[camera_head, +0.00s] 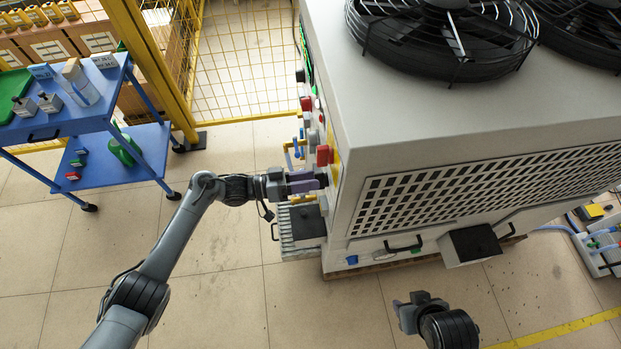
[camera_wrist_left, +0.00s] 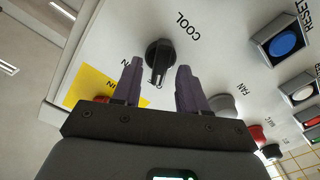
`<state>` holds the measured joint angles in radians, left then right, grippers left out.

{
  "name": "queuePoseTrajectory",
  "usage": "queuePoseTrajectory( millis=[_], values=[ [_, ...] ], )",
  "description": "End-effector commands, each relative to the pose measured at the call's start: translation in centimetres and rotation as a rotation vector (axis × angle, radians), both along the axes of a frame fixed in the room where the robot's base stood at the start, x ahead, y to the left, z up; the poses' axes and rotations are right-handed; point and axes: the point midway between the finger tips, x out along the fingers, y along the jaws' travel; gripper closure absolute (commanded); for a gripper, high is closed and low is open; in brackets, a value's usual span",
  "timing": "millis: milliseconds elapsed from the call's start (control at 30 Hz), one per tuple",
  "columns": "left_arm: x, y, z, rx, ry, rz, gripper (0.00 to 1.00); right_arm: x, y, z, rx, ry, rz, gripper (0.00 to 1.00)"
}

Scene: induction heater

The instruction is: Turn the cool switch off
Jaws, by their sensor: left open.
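The cool switch (camera_wrist_left: 159,58) is a black rotary knob beside the word COOL on the white panel in the left wrist view. Its narrow grip points toward my left gripper (camera_wrist_left: 158,75). That gripper is open, with one finger on each side of the knob's lower end in the picture; I cannot tell whether they touch it. In the head view, my left gripper (camera_head: 308,181) is at the panel side of the large grey machine (camera_head: 400,110), and the knob is hidden there. My right gripper (camera_head: 411,306) is low in front of the machine, and its jaw state is unclear.
A blue push button (camera_wrist_left: 284,43) marked RESET, a grey knob (camera_wrist_left: 222,103) marked FAN and a red button (camera_wrist_left: 258,134) share the panel. A red switch (camera_head: 323,155) protrudes near my left gripper. A blue cart (camera_head: 120,165) stands left; the floor between is clear.

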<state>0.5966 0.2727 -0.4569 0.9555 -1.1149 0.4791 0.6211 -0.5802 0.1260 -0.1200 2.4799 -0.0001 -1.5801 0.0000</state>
Motion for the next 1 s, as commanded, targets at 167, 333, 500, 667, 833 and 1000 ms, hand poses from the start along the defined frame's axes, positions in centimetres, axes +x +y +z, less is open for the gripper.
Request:
queuePoseTrajectory(
  millis=[167, 333, 500, 667, 833, 1000],
  values=[
    [-0.5, 2.9, -0.1, 0.004, 0.0, 0.002, 0.57, 0.0, 0.1, 0.2, 0.003, 0.0, -0.002, 0.57],
    [-1.2, 5.7, -0.1, 0.003, 0.001, 0.002, 0.57, 0.0, 0.2, 0.2, 0.007, 0.0, -0.004, 0.57],
    [-1.7, 8.1, -0.1, 0.002, 0.002, 0.001, 0.57, 0.0, 0.2, 0.2, 0.009, 0.0, -0.006, 0.57],
    [-2.0, 9.3, 0.0, 0.002, 0.0, 0.001, 0.57, 0.0, 0.2, 0.2, 0.009, 0.0, -0.006, 0.57],
    [-2.1, 9.6, 0.0, 0.001, 0.001, 0.0, 0.57, 0.0, 0.2, 0.2, 0.009, 0.0, -0.005, 0.57],
    [-2.1, 9.6, 0.0, 0.0, 0.001, 0.0, 0.57, 0.0, 0.2, 0.2, 0.007, 0.0, -0.004, 0.57]
  ],
)
